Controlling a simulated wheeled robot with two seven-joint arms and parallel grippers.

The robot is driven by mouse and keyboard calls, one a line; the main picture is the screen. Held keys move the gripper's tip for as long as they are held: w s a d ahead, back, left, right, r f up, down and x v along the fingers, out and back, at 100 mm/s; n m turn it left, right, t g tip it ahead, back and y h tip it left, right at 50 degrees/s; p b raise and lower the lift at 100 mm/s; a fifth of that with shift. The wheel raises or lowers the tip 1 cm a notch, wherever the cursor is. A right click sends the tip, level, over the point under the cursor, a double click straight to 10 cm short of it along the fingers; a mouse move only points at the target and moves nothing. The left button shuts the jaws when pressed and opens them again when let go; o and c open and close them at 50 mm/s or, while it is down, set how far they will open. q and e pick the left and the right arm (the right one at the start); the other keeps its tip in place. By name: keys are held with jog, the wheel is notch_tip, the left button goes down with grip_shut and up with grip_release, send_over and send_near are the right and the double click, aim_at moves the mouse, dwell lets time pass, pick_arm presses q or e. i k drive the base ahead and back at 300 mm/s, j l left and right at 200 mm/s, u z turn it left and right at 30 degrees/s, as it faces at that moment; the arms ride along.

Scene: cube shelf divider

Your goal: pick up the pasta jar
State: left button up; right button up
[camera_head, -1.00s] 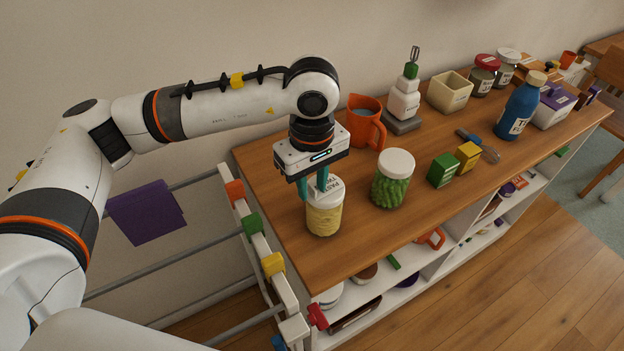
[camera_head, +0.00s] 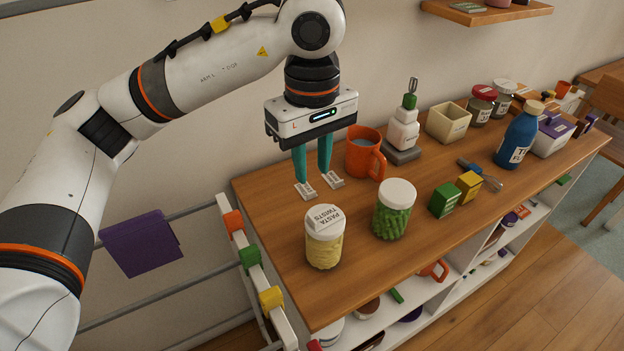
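The pasta jar (camera_head: 324,246) stands upright on the wooden shelf top near its left front corner. It has a white lid lettered "PASTA TWISTS" and pale yellow contents. My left gripper (camera_head: 319,190) is raised behind and above the jar, apart from it. Its two teal fingers with pale tips point down, spread with an empty gap between them. My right gripper is not in view.
A jar with green contents (camera_head: 393,211) stands close to the right of the pasta jar. Green (camera_head: 444,200) and yellow (camera_head: 468,186) boxes stand further right. The wooden top (camera_head: 275,210) is bare at its left end.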

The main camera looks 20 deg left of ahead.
aim_at(322, 250)
jog(key=k+l, duration=0.2)
jog(key=k, duration=0.3)
jog(key=k+l, duration=0.15)
jog(key=k, duration=0.3)
jog(key=k+l, duration=0.2)
jog(key=k, duration=0.3)
